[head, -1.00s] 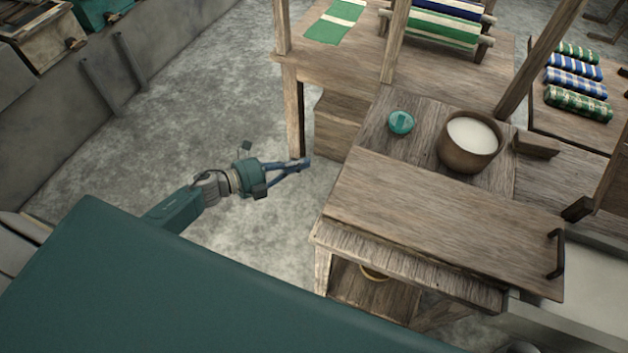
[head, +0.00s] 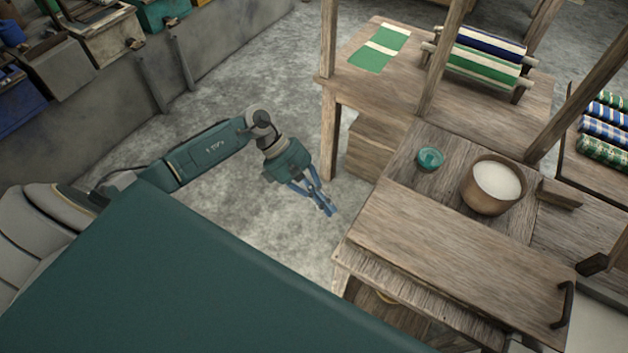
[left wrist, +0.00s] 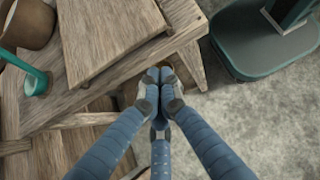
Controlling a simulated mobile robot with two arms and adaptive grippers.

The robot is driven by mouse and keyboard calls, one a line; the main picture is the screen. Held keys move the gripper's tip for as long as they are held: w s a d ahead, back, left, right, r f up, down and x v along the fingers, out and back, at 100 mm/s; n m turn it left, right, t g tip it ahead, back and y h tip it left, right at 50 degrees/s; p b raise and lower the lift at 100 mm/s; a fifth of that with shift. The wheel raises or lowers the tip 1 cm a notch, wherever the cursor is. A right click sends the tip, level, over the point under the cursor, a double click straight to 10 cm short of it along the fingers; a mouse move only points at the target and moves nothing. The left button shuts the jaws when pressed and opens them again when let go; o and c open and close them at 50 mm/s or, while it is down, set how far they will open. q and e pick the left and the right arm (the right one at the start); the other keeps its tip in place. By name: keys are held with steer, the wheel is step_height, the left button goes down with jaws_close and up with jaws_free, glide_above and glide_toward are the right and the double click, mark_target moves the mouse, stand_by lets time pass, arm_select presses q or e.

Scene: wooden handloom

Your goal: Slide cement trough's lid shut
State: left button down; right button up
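The lid (head: 460,265) is a flat wooden board lying over the low wooden bench, with a dark handle (head: 566,303) at its right end. The pale grey trough (head: 602,325) shows at the lower right, beyond the handle, mostly cut off by the picture edge. My left gripper (head: 328,207) points down, apart from the lid, just off its left end. In the left wrist view its blue fingers (left wrist: 159,76) meet with nothing between them, and the lid (left wrist: 108,35) lies at upper left. My right gripper is not in view.
A brown bowl of white stuff (head: 497,181) and a small green cup (head: 429,159) stand on the bench behind the lid. Loom posts (head: 440,60) rise behind. Striped cloth rolls (head: 604,130) lie at right. Grey floor (head: 235,80) is free at left.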

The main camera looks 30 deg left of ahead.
arm_select(q)
steer(key=d+p, duration=0.2)
steer(key=d, duration=0.2)
steer(key=shift+d+f, duration=0.15)
steer(key=shift+f, duration=0.05)
steer(key=shift+d, duration=0.1)
